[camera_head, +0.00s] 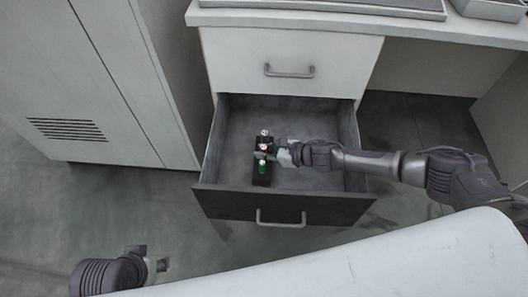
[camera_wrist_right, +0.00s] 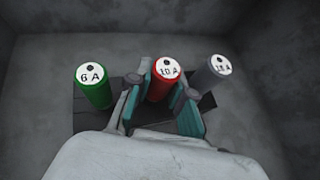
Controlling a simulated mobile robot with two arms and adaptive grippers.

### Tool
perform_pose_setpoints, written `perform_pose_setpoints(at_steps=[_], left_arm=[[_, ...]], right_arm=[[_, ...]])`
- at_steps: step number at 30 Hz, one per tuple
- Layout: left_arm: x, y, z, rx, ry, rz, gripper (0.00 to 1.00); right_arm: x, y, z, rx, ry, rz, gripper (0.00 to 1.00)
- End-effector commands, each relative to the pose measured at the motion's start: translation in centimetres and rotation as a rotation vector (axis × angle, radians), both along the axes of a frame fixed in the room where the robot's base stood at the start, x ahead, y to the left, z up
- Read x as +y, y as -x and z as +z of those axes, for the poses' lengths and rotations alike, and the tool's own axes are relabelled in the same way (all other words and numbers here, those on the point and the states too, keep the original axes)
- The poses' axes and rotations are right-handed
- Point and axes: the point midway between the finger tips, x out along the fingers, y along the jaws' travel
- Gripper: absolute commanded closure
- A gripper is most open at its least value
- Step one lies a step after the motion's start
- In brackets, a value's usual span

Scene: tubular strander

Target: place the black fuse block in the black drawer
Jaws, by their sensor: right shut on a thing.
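The black fuse block (camera_head: 262,181) is inside the open black drawer (camera_head: 335,208), toward its left side. It carries a green fuse marked 6 A (camera_wrist_right: 94,88), a red fuse marked 10 A (camera_wrist_right: 163,80) and a grey fuse (camera_wrist_right: 211,75) whose marking is hard to read. My right gripper (camera_head: 270,154) reaches in from the right and is shut around the red middle fuse. In the right wrist view the block (camera_wrist_right: 90,120) is partly hidden by the fingers. I cannot tell whether it touches the drawer floor. My left gripper (camera_head: 146,263) is outside the drawer, low at left.
A closed white drawer (camera_head: 335,55) with a handle is above the open one. A tall grey cabinet (camera_head: 95,80) stands at left. The drawer floor right of the block is bare. A white surface (camera_head: 400,265) fills the lower right foreground.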

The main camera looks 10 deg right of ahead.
Motion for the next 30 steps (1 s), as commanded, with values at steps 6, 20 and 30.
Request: perform_pose_setpoints(at_steps=[6,20,30], left_arm=[[0.0,-0.2,0.0,-0.008,0.001,0.0,0.63],[-0.1,-0.5,0.1,-0.026,0.005,-0.002,0.63],[0.0,0.0,1.0,0.004,0.0,0.0,0.63]], right_arm=[[0.1,0.0,0.0,-0.001,-0.002,0.001,1.0],[0.0,0.0,-0.1,0.0,0.0,0.001,0.54],[-1.9,1.5,1.5,0.002,0.001,0.0,0.54]])
